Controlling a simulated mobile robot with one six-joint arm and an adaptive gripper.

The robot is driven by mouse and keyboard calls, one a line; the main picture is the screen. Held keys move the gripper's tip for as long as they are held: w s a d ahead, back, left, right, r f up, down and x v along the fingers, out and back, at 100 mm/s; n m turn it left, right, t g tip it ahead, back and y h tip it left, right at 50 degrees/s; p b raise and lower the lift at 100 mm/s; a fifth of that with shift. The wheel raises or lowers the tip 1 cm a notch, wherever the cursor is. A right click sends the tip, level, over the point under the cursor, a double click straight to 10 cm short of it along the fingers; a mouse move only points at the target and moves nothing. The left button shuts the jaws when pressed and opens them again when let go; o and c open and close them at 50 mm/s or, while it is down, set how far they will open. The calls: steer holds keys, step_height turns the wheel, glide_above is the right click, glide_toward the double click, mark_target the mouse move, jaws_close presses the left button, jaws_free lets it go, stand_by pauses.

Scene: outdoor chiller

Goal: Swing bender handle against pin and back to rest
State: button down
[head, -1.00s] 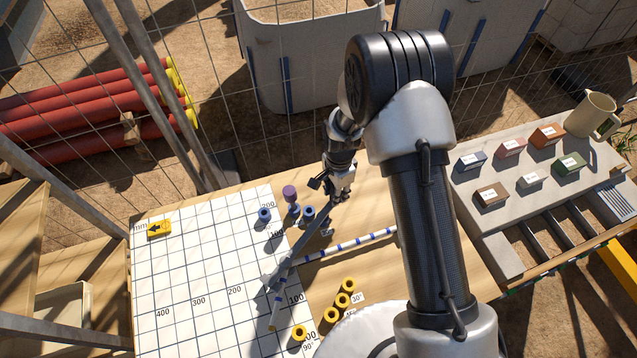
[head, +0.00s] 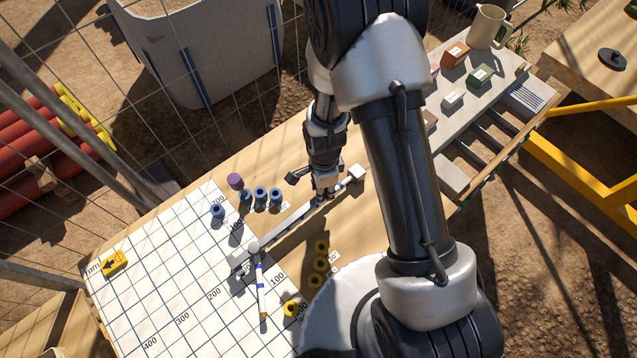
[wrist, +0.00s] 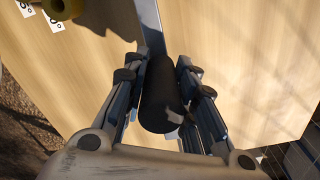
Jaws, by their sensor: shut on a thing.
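The bender handle (head: 290,226) is a long grey bar running from the bender pivot (head: 254,247) to my gripper (head: 326,192). In the wrist view its black cylindrical grip (wrist: 160,92) sits between the two fingers of my gripper (wrist: 162,85), which is shut on it. Yellow pins (head: 320,247) stand in a row on the near side of the bar, apart from it; another yellow pin (head: 291,309) is at the board's near edge.
Several blue pins (head: 260,195) and a purple-topped one (head: 235,181) stand behind the handle. The gridded board (head: 180,270) holds a yellow arrow marker (head: 115,263). A grey tray (head: 455,118) with small boxes and a jug (head: 488,27) is at right.

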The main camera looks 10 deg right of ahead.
steer(key=shift+s, duration=0.1)
stand_by(0.3)
steer(key=c, duration=1.3)
jaws_free()
steer(key=shift+r, duration=0.1)
step_height(320, 180, up, 12)
steer(key=shift+f, duration=0.1)
